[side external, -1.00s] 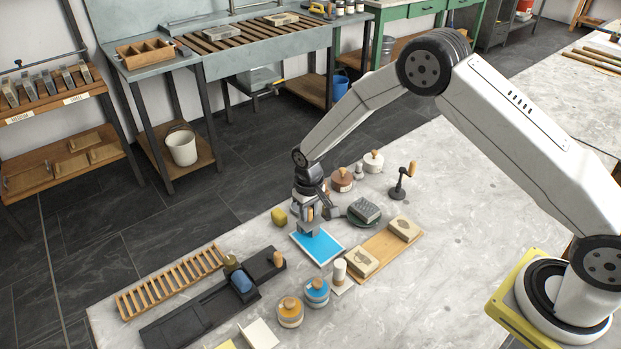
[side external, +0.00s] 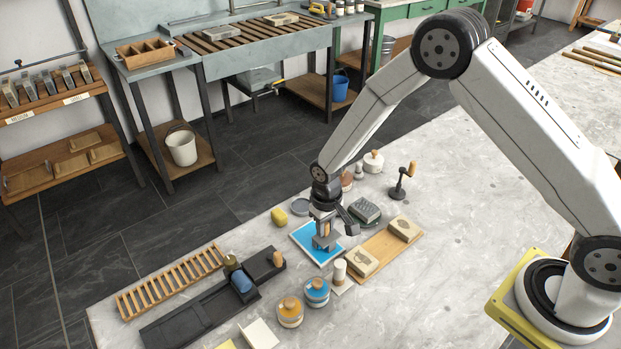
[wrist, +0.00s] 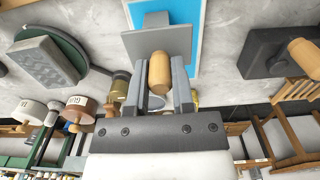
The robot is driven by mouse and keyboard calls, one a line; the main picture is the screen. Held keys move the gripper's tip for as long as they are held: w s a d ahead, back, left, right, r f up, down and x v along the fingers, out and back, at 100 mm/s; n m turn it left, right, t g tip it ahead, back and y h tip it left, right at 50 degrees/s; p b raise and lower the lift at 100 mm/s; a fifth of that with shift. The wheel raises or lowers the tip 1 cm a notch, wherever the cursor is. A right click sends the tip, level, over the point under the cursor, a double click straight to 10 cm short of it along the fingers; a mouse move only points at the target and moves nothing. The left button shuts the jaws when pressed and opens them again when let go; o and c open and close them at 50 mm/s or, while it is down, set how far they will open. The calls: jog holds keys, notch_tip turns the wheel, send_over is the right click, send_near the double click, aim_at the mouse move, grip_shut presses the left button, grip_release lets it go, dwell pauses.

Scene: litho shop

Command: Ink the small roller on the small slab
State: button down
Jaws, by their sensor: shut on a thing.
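The small slab lies flat on the table, covered in bright blue with a pale border; its blue shows in the side view (side external: 305,239) and at the top of the wrist view (wrist: 183,12). My gripper (side external: 324,229) is over the slab and shut on the wooden handle (wrist: 158,73) of the small roller. The roller's grey lower part (side external: 327,243) is low over the slab's right half, and it also shows in the wrist view (wrist: 138,44). Its drum is hidden, and I cannot tell whether it touches the ink.
A black tray (side external: 190,317) with a blue roller (side external: 242,283) lies to the left, beside a wooden rack (side external: 172,282). Blue and orange pots (side external: 317,292) stand in front. A wooden board (side external: 385,250) with two blocks and a dark green dish (side external: 352,222) are close on the right.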

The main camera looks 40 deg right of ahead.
jog(key=shift+s, duration=1.9)
